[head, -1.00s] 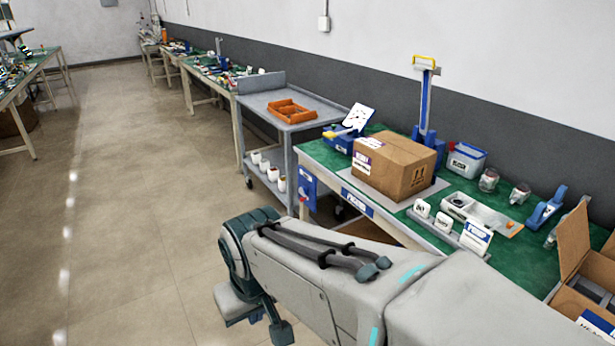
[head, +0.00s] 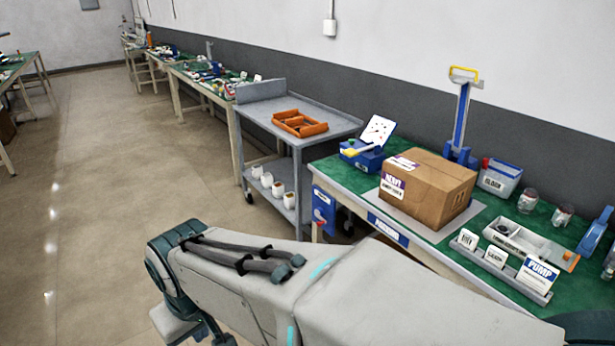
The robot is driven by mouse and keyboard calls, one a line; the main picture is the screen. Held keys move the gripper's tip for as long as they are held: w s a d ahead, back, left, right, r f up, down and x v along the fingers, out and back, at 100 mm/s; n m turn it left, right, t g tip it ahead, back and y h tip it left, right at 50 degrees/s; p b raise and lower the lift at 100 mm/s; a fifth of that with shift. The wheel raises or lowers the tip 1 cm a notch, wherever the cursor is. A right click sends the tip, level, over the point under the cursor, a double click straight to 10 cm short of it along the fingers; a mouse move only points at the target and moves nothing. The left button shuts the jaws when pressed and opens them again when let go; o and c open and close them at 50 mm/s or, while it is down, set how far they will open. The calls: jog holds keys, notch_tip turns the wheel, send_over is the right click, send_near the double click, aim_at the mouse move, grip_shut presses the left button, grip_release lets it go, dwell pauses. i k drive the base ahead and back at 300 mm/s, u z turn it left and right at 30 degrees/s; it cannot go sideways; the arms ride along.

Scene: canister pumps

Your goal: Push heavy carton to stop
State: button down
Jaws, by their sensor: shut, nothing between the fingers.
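The heavy carton (head: 428,191) is a closed brown cardboard box with a purple and white "HEAVY" label on its left face. It sits upright on a flat grey plate (head: 400,216) on the green-topped bench (head: 345,178). A blue post with a yellow top (head: 461,115) stands just behind the carton. I cannot tell which part is the stop. My arm crosses the lower part of the view in front of the bench, apart from the carton. My gripper is out of view.
A grey cart (head: 262,108) with an orange tray (head: 300,123) stands left of the bench. A blue device (head: 365,154) is left of the carton, a blue bin (head: 499,178) and jars right. Labelled holders (head: 500,262) line the front edge. Floor at left is clear.

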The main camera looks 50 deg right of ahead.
aim_at(433, 190)
jog(key=z, duration=0.35)
jog(key=i, duration=1.05)
jog(key=z, duration=1.35)
jog(key=i, duration=0.55)
jog(key=z, duration=0.65)
